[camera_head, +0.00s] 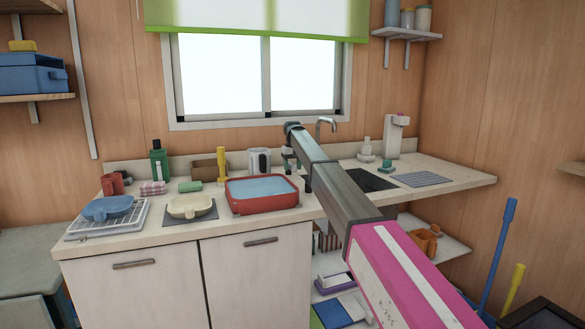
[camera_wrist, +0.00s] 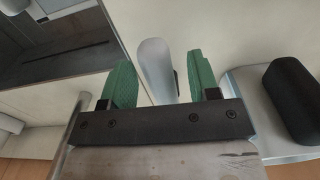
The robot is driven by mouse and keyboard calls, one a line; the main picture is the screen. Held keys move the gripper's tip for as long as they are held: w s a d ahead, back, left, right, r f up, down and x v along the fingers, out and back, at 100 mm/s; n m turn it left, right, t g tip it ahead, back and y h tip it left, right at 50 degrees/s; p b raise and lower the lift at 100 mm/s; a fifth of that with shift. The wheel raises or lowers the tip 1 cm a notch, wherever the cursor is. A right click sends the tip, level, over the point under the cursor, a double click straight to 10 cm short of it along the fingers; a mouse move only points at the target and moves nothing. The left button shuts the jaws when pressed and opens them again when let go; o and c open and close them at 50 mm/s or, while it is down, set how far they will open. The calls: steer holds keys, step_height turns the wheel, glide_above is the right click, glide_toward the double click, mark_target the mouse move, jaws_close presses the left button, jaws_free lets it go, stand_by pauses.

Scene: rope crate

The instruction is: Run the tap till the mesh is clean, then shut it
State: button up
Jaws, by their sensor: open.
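The curved metal tap (camera_head: 327,124) rises behind the sink below the window. My arm hides its lower part, and I see no water stream at its spout. The dark sink (camera_head: 368,180) is partly covered by my arm; it also shows at the upper left of the wrist view (camera_wrist: 60,52). My gripper (camera_head: 290,158) is over the counter left of the tap. In the wrist view its green fingers (camera_wrist: 160,78) are open, with a pale grey lever-like piece (camera_wrist: 155,68) between them, apart from both. I cannot make out the mesh.
A red tub (camera_head: 262,203) with a blue inside stands left of my arm. A metal mug (camera_head: 259,160) is behind it. A black rounded object (camera_wrist: 291,98) is close on the right in the wrist view. A grey ribbed mat (camera_head: 420,179) lies right of the sink.

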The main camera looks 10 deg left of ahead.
mark_target(292, 165)
step_height(292, 165, up, 10)
steer(key=shift+r, duration=0.25)
stand_by(0.4)
